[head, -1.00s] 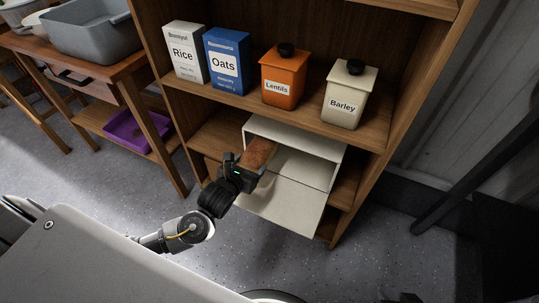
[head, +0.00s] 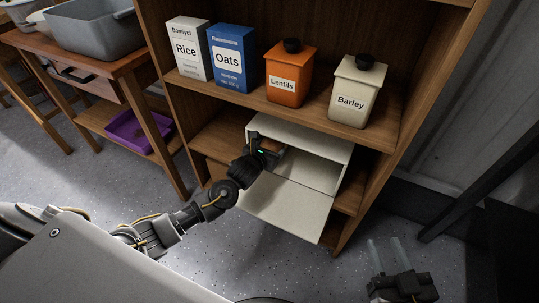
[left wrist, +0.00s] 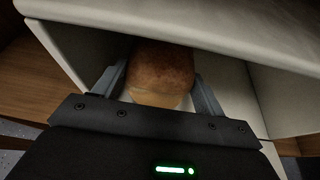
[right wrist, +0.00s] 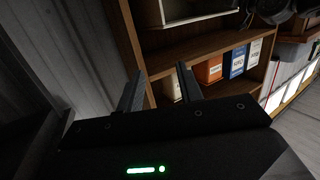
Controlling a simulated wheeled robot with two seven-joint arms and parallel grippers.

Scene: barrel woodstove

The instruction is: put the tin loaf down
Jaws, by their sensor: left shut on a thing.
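The tin loaf (left wrist: 162,75) is a brown loaf between the two fingers of my left gripper (left wrist: 162,88). My left gripper is shut on it, inside a white bread box (head: 285,208) whose front flap is folded down. In the head view my left gripper (head: 268,153) reaches into the left part of the box opening and hides most of the loaf. I cannot tell whether the loaf touches the box floor. My right gripper (right wrist: 160,88) is open and empty, in the air right of the shelf; it also shows in the head view (head: 388,258).
The box sits on a wooden shelf unit (head: 392,165). On the shelf above stand the Rice box (head: 188,50), Oats box (head: 231,58), orange Lentils canister (head: 289,75) and cream Barley canister (head: 355,92). A table with a grey tub (head: 92,32) stands left.

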